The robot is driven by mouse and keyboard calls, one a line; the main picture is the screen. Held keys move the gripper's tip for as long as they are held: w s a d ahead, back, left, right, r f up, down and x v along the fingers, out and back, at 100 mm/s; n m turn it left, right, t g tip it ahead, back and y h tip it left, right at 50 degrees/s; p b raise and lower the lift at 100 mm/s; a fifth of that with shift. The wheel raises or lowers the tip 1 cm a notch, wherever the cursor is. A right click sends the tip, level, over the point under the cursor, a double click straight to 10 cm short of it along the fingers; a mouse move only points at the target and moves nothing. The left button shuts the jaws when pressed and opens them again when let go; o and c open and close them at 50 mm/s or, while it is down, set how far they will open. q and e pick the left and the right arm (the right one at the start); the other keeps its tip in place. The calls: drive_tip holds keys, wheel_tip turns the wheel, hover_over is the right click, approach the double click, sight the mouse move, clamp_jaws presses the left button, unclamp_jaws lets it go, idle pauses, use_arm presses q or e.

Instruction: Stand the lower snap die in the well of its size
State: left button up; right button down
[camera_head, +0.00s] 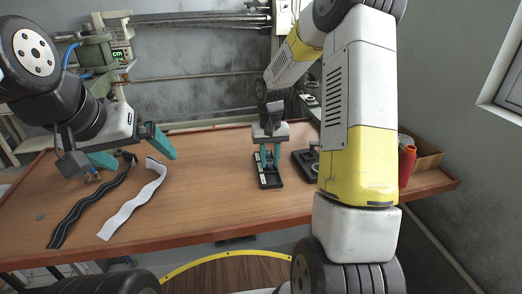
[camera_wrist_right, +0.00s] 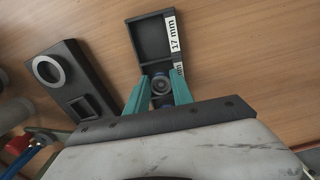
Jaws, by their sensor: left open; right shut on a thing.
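My right gripper (camera_wrist_right: 160,88) is shut on the lower snap die (camera_wrist_right: 161,84), a small round grey piece with a dark centre and a bluish edge. It holds the die over the near part of a black tray (camera_wrist_right: 154,43). The tray's far well is empty and labelled 17 mm; the near label is mostly hidden, with only "mm" showing. Whether the die touches the near well's floor is unclear. In the head view the right gripper (camera_head: 269,160) is above the tray (camera_head: 270,184). My left gripper (camera_head: 132,152) is open and empty at the left, above the table.
A black block (camera_wrist_right: 74,82) with a metal ring and a square recess stands left of the tray in the wrist view. A black strip (camera_head: 85,207) and a white strip (camera_head: 133,205) lie at the left. The table's middle (camera_head: 210,175) is clear.

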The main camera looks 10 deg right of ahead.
sight(269, 163)
drive_tip(key=c, duration=1.1)
unclamp_jaws()
drive_tip(key=shift+f, duration=0.1)
wheel_tip(269, 163, up, 12)
drive_tip(key=s+r+t, duration=0.3)
drive_tip(key=s+r, duration=0.6)
drive_tip(key=s, duration=0.1)
drive_tip(key=s+a+t+y, duration=0.1)
drive_tip(key=s, duration=0.6)
drive_tip(key=s+a+r+n+t+y, duration=0.1)
drive_tip(key=s+t, duration=0.1)
drive_tip(key=s, duration=0.4)
drive_tip(key=shift+s+r, duration=0.3)
drive_tip(key=shift+s, duration=0.05)
drive_tip(key=shift+a, duration=0.1)
